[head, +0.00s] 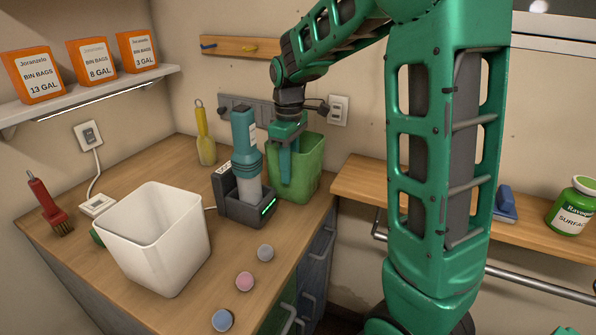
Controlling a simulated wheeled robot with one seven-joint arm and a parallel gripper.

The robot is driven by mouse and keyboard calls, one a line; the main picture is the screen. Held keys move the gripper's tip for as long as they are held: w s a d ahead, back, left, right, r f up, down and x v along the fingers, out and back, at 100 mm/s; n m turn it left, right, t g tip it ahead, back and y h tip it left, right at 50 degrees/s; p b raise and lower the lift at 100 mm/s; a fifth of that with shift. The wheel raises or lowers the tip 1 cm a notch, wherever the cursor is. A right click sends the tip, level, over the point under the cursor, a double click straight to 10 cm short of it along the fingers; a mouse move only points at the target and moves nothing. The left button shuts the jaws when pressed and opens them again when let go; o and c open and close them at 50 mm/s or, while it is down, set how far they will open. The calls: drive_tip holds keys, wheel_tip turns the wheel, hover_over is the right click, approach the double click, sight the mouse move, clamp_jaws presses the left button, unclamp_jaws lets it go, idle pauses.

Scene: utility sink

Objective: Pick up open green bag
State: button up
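The open green bag (312,168) stands upright on the wooden counter near its right corner, its mouth facing up. My gripper (286,168) points down at the bag's left side, just right of the teal handheld device. One long green finger shows against the bag; the other finger is not clearly visible. I cannot tell whether the fingers touch the bag's wall or straddle it. The bag's lower left part is hidden behind the device and its dock.
A teal handheld device (246,150) stands in a dark dock (238,205) close beside the bag. A white bin (155,245), several small round pieces and a yellow-handled tool (203,135) are on the counter (120,190). A shelf with orange boxes (88,60) is at left.

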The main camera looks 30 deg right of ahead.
drive_tip(key=shift+f, duration=0.35)
drive_tip(key=shift+c, duration=0.4)
clamp_jaws()
wheel_tip(320, 180, up, 15)
idle(0.6)
